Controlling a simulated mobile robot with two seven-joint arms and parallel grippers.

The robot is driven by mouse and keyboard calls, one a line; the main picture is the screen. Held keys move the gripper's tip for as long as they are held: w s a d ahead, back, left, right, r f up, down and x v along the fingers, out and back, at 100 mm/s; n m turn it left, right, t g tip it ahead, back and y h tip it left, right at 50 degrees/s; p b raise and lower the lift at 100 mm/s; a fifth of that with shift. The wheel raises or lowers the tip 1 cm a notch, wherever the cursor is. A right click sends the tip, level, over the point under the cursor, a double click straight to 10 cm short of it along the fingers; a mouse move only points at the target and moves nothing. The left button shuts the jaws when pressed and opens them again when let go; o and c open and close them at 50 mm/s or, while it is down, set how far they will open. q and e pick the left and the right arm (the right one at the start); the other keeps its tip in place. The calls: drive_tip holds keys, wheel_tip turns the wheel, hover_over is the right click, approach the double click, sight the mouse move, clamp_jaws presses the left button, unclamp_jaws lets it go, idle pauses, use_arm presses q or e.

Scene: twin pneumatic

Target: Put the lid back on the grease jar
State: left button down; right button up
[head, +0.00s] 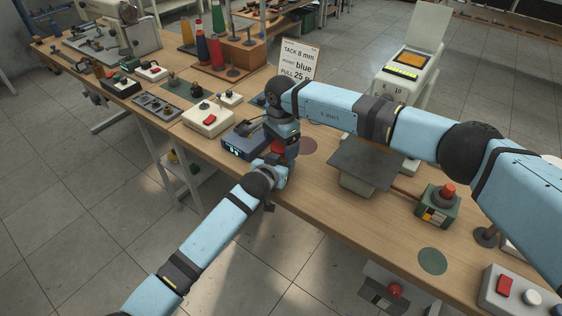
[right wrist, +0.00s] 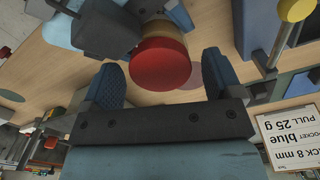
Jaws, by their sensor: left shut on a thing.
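A red round lid (right wrist: 160,62) shows in the right wrist view, with the tan jar body (right wrist: 157,28) directly behind it. Whether the lid is fully seated cannot be told. A bit of the red lid (head: 277,147) shows in the head view between my two grippers. My left gripper (head: 284,170) is shut on the jar body, its jaws at the jar's sides in the right wrist view. My right gripper (right wrist: 162,60) is open, its blue pads either side of the lid and apart from it. In the head view my right wrist hides most of the jar.
A maroon disc (head: 308,146) lies on the wooden bench beside the grippers. A dark blue device (head: 243,139) stands close to their left. A dark plate on a block (head: 361,165) stands to the right. A sign (head: 298,62) stands behind. Bare bench lies around a green disc (head: 433,261).

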drive_tip(key=shift+r, duration=2.25)
drive_tip(key=shift+c, duration=0.4)
wheel_tip(320, 180, up, 4)
drive_tip(key=n, duration=0.3)
drive_tip(key=shift+f, duration=0.25)
drive_tip(key=shift+f, duration=4.05)
